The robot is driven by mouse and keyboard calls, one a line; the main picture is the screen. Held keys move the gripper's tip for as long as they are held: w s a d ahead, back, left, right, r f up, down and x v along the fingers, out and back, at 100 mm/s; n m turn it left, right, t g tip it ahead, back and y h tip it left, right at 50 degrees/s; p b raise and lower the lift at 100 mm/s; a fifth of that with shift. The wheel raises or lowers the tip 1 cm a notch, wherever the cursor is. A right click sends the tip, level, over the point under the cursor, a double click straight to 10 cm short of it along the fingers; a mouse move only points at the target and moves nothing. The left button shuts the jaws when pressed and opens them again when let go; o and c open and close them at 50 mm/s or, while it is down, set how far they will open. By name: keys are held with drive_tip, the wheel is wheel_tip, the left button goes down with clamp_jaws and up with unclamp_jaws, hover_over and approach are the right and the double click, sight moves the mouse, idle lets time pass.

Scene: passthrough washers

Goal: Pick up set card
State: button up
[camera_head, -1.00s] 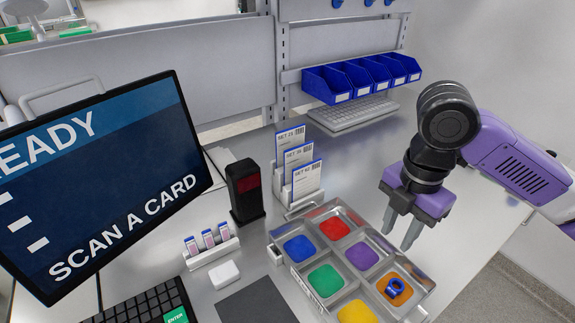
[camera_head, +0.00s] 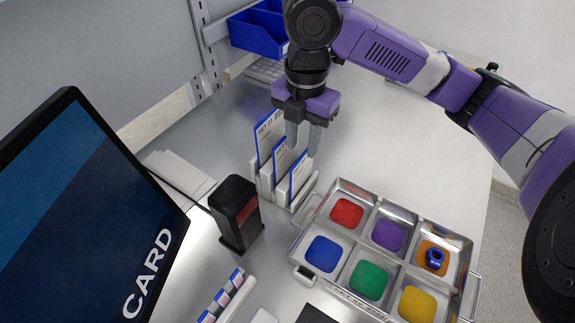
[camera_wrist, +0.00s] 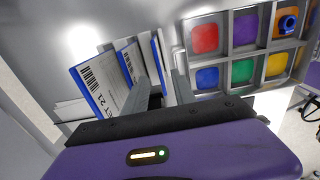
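Three white set cards with blue edges stand upright in a white slotted rack (camera_head: 268,189). They are the rear card (camera_head: 267,137), the middle card (camera_head: 281,160) and the front card (camera_head: 297,180). My gripper (camera_head: 303,146) is open, pointing down over the rack at the cards' right side, and partly covers the rear card. In the wrist view, the card with a barcode and "21" (camera_wrist: 96,84) lies left of my gripper (camera_wrist: 160,90). Another card (camera_wrist: 160,62) shows between the fingers' lines of sight. I cannot tell whether the fingers straddle or touch a card.
A metal tray (camera_head: 361,206) with coloured compartments stands right of the rack; a blue ring (camera_head: 435,258) lies in the orange one. A black card reader (camera_head: 237,214) and a monitor (camera_head: 100,200) stand left. Blue bins (camera_head: 258,35) hang behind. The table's right side is clear.

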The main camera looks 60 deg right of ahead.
sight(303, 164)
drive_tip(key=shift+d+f+p, duration=0.15)
drive_tip(key=shift+f+p, duration=0.25)
drive_tip(key=shift+f, duration=1.55)
drive_tip(key=shift+d+f+p, duration=0.15)
drive_tip(key=shift+f+p, duration=0.2)
drive_tip(key=shift+f, duration=1.55)
clamp_jaws()
